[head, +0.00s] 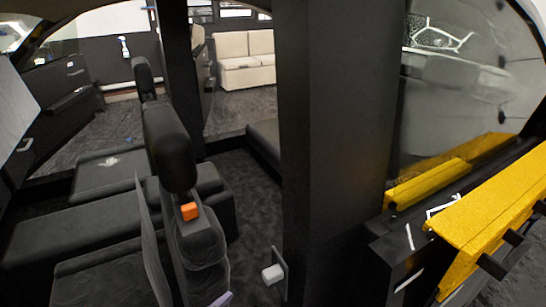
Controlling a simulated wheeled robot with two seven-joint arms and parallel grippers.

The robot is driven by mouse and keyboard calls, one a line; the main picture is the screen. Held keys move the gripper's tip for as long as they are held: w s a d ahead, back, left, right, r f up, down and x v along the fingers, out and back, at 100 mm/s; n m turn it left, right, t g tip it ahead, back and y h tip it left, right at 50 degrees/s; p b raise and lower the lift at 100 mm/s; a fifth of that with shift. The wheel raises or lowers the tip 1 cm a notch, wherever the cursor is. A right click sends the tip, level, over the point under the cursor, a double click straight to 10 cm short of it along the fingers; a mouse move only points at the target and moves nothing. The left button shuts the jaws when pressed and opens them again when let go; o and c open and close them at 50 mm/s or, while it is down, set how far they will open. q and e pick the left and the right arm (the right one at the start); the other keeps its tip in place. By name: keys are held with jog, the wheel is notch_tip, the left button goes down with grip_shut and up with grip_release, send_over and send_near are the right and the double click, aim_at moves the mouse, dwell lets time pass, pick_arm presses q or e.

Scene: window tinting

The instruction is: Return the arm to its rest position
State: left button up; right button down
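Neither of my grippers can be made out in the head view, and I see nothing held. The view looks through a vehicle's interior. A grey window pane (440,95) fills the upper right, with pale reflections on it. A wide dark pillar (335,150) stands left of the pane and hides part of the cabin.
A yellow beam (495,205) on black parts crosses the lower right, close to the pane. Dark seats (100,215) fill the left, one with an orange block (189,211). A small white block (272,274) is low in the middle. A cream sofa (246,60) stands beyond.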

pick_arm(q)
jog(key=s+a+f+n+g+y, duration=0.25)
jog(key=s+a+g, duration=0.2)
jog(key=s, duration=0.45)
jog(key=s+a+f+n+g+y, duration=0.2)
jog(key=s+a+g+y, duration=0.15)
jog(key=s+g, duration=0.45)
jog(key=s+f+m+y, duration=0.1)
jog(key=s+f, duration=0.2)
jog(key=f, duration=0.6)
jog(key=s+f, duration=0.2)
jog(key=f, duration=0.7)
jog(key=s+a+f, duration=0.4)
jog(key=s+f, duration=0.5)
jog(key=s, duration=0.5)
jog(key=shift+a+f, duration=0.15)
jog(key=shift+f, duration=0.25)
jog(key=shift+m, duration=0.25)
